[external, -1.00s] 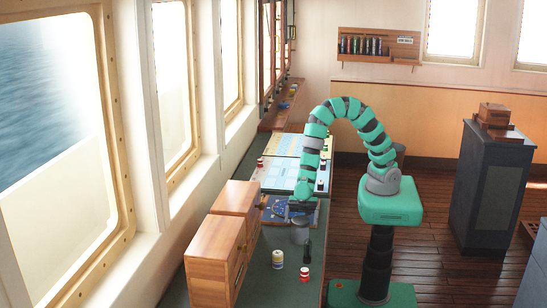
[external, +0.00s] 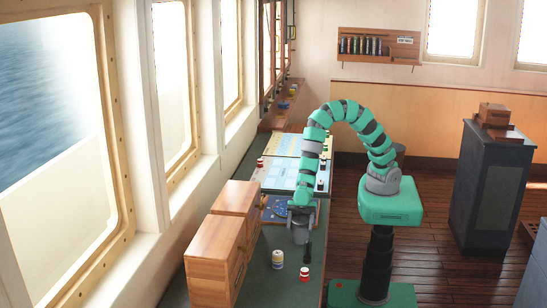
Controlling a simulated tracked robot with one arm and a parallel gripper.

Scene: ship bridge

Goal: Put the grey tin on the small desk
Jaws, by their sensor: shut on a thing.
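My gripper (external: 301,212) points down over the long green-topped counter (external: 262,290) along the windows. It is shut on the grey tin (external: 300,234), which hangs upright below the wrist; the fingers are hard to make out. I cannot tell whether the tin touches the counter or is just above it. No surface is clearly recognisable as the small desk.
Wooden drawer boxes (external: 216,252) stand left of the tin. Charts (external: 290,173) lie behind. A dark cabinet (external: 490,190) stands right.

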